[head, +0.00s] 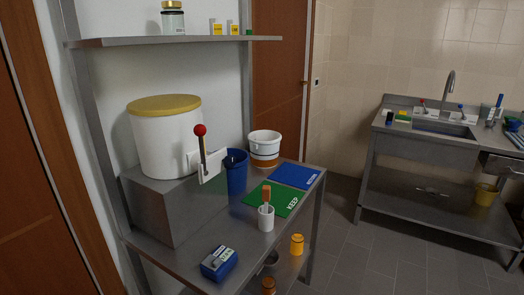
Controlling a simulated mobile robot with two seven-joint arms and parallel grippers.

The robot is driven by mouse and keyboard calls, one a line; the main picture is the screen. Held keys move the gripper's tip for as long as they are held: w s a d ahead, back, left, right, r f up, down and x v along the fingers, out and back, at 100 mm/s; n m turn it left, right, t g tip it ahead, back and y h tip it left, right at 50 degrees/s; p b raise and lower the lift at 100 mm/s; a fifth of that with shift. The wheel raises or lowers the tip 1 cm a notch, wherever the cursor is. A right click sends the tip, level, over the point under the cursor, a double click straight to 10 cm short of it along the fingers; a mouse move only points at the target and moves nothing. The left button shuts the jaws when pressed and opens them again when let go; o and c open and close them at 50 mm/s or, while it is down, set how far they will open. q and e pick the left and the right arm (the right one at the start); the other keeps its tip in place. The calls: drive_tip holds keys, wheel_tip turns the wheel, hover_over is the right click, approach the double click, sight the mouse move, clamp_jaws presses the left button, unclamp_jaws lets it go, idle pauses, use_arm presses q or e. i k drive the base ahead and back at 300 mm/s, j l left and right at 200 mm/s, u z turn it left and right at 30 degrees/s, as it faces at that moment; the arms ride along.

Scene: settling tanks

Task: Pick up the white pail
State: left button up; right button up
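The white pail (265,147) stands upright at the back of the steel table, close to the wall and door. It has a white upper part and an orange-brown band around its lower part. A blue bin (237,174) stands just to its left and in front. No gripper of mine shows in the head view, so I cannot tell the state of either one.
A steel box bears a large white tank with a yellow lid (164,104) and a red-knobbed lever (200,131). Green (272,199) and blue (295,175) mats, a white cup (266,220) and a blue device (219,263) occupy the table (188,258). A shelf (180,41) hangs above.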

sight(264, 145)
drive_tip(key=i+l+u, duration=0.2)
drive_tip(key=l, duration=0.25)
drive_tip(key=l+u, duration=0.2)
drive_tip(key=l, duration=0.2)
drive_tip(key=i+l+u, duration=0.1)
drive_tip(key=l, duration=0.2)
drive_tip(key=i+l+u, duration=0.15)
drive_tip(key=l, duration=0.15)
drive_tip(key=l+u, duration=0.1)
drive_tip(key=l, duration=0.2)
drive_tip(key=i+l+u, duration=0.15)
drive_tip(key=l, duration=0.2)
drive_tip(key=i+l+u, duration=0.1)
drive_tip(key=l, duration=0.2)
drive_tip(key=i+l+u, duration=0.15)
drive_tip(key=l, duration=0.2)
drive_tip(key=i+l+u, duration=0.15)
drive_tip(key=l, duration=0.25)
drive_tip(key=l+u, duration=0.1)
drive_tip(key=l, duration=0.25)
drive_tip(key=i+l, duration=0.1)
drive_tip(key=l, duration=0.35)
drive_tip(key=i+l+u, duration=0.15)
drive_tip(key=l, duration=0.75)
drive_tip(key=i+u, duration=0.05)
